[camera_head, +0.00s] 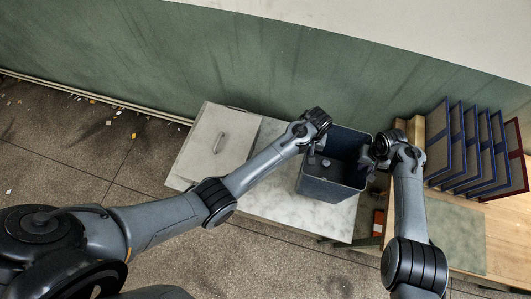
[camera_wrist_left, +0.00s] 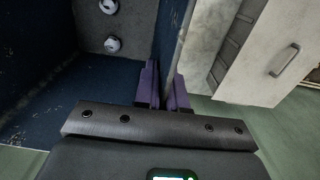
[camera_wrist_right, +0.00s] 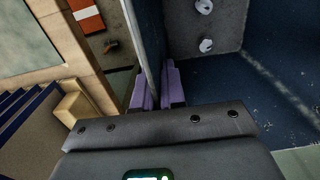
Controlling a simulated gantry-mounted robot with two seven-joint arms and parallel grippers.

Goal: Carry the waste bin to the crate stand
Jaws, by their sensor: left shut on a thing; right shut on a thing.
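The waste bin (camera_head: 330,183) is a dark blue, open-topped box, upright over a pale speckled surface (camera_head: 270,206). I cannot tell whether it touches that surface. My left gripper (camera_head: 312,150) is shut on its left wall, with purple finger pads (camera_wrist_left: 163,88) on both sides of the wall. My right gripper (camera_head: 368,161) is shut on its right wall, its pads (camera_wrist_right: 155,85) likewise on both sides. Inside the bin, a grey panel with two white round fittings (camera_wrist_left: 110,25) shows in the left wrist view. I cannot tell which surface is the crate stand.
A pale grey panel with a handle (camera_head: 205,150) lies left of the bin. To the right, a wooden table (camera_head: 505,232) holds several upright blue-edged boards (camera_head: 462,150) and one red-edged board (camera_head: 517,160). An orange item (camera_head: 378,222) is below the bin's right side. A green wall runs behind.

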